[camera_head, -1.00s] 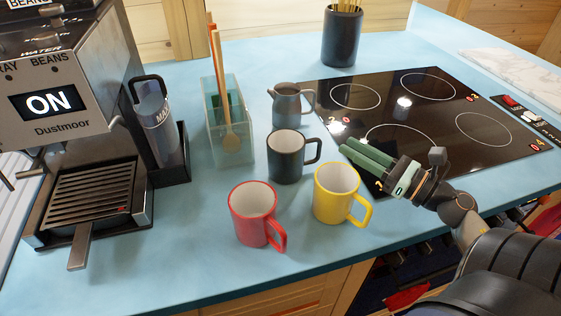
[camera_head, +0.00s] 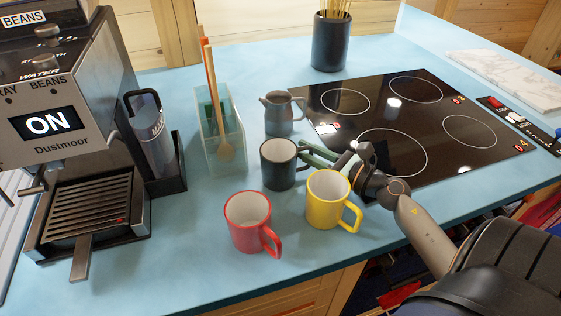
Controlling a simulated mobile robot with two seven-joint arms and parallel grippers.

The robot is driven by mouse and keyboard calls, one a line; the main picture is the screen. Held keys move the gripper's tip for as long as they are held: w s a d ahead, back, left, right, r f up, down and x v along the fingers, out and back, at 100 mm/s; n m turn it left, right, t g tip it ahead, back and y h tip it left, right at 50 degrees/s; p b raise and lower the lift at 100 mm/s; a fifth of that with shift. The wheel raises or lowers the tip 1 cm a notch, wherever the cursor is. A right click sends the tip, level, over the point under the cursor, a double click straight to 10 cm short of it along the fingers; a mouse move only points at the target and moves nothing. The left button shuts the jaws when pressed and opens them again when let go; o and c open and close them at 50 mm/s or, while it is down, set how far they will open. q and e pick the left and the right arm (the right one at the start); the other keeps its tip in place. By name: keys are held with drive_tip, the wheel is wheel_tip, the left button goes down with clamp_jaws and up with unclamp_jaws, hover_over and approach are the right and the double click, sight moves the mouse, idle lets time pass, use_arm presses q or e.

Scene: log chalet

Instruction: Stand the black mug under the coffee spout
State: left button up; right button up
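The black mug (camera_head: 279,168) stands upright on the blue counter, its handle toward the right. My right gripper (camera_head: 311,152) comes in from the right with its green fingers at the mug's handle. The fingers look spread around the handle; the yellow mug and the mug itself partly hide the contact. The coffee machine (camera_head: 62,150) is at the left, with a slatted drip tray (camera_head: 92,207) low in front. My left gripper is not in view.
A yellow mug (camera_head: 322,205) stands close below my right gripper, and a red mug (camera_head: 245,220) is left of it. A grey jug (camera_head: 277,117) stands behind the black mug. A clear utensil holder (camera_head: 229,155) stands between mugs and machine. The black hob (camera_head: 440,145) is at right.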

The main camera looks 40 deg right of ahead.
drive_tip(key=shift+x, duration=0.85)
clamp_jaws()
drive_tip(key=shift+r, duration=0.1)
idle(0.7)
